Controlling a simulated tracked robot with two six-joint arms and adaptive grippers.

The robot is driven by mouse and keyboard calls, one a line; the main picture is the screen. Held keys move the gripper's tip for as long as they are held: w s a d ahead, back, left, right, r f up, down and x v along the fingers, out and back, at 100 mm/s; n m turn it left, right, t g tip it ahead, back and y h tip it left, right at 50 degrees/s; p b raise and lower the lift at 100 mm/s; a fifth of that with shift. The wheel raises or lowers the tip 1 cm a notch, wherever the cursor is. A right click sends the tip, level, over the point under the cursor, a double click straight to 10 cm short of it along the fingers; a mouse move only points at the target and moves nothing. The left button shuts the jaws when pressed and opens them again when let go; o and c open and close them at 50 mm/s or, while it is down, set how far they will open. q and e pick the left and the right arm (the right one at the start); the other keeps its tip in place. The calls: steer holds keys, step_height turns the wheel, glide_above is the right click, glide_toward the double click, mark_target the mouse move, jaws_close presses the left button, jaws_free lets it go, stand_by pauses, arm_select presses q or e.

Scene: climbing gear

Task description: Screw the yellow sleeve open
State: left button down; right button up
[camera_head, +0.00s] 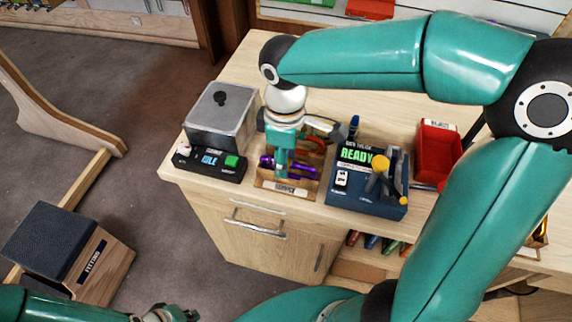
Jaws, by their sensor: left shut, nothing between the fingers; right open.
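My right gripper (280,170) reaches straight down over a small wooden stand (270,186) with a white label, near the front of the bench. It is open. A purple metal piece (302,171) shows beside the fingers, and an orange-red piece (318,146) sits behind it. I cannot make out a yellow sleeve at the stand; the gripper hides part of it. My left gripper (168,315) is shut and empty at the bottom edge, low and away from the bench, partly cut off.
A blue box (350,195) reading READY, with a yellow knob (378,163), stands right of the stand. A red bin (436,150) is further right. A grey lidded box (222,118) and a black unit (205,165) stand left. A dark padded block (50,240) is at left.

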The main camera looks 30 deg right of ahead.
steer(key=shift+s+a, duration=0.35)
steer(key=shift+a, duration=0.05)
steer(key=shift+f, duration=0.15)
steer(key=shift+f+b, duration=0.3)
steer(key=shift+b, duration=0.1)
steer(key=shift+w+d+r, duration=0.1)
steer(key=shift+r, duration=0.05)
steer(key=shift+w+d+p, duration=0.3)
steer(key=shift+w+d, duration=0.1)
steer(key=shift+d, duration=0.1)
step_height(320, 180, up, 10)
steer(key=p, duration=0.8)
